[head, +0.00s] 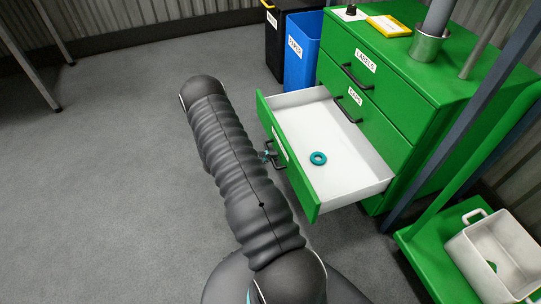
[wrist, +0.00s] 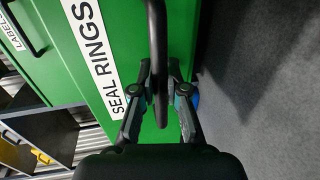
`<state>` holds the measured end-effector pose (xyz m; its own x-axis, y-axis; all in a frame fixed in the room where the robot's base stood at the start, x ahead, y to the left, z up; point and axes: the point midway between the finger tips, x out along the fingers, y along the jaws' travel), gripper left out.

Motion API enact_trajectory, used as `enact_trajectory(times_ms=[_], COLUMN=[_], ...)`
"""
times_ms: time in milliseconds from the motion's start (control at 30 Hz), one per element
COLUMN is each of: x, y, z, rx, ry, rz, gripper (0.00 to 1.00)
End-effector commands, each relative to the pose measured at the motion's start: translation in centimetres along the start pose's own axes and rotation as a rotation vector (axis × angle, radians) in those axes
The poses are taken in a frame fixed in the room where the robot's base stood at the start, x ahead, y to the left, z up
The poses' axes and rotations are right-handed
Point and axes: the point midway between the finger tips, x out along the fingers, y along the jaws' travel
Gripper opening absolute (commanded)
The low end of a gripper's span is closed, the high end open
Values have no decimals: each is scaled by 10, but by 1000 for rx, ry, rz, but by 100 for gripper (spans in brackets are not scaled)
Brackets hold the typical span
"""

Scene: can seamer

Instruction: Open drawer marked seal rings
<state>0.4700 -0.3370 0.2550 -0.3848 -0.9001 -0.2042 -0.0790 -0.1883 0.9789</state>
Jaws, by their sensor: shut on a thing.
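The drawer marked SEAL RINGS (head: 303,184) is the lowest of the green cabinet and stands pulled well out in the head view. A teal ring (head: 318,158) lies on its white floor. Its label (wrist: 97,60) reads clearly in the wrist view. My gripper (wrist: 161,88) is shut on the dark bar handle (wrist: 157,40) of this drawer. In the head view the gripper (head: 268,154) is small and partly hidden by my arm, at the drawer's front.
Above are the shut drawers LABELS (head: 345,55) and CAPS (head: 340,92). A blue bin (head: 299,55) and a black bin (head: 277,38) stand behind. A white tub (head: 495,255) sits on a green shelf at right. Grey floor at left is clear.

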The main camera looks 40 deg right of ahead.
Motion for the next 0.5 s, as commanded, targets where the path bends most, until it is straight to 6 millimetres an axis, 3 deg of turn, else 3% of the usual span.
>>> enact_trajectory(times_ms=[267, 300, 367, 500], x=[-1, -1, -1, -1], y=[0, 0, 0, 0], z=[0, 0, 0, 0], rx=[0, -1, -1, -1], ry=[2, 2, 2, 2], rz=[-1, 0, 0, 0], gripper=[0, 23, 38, 39])
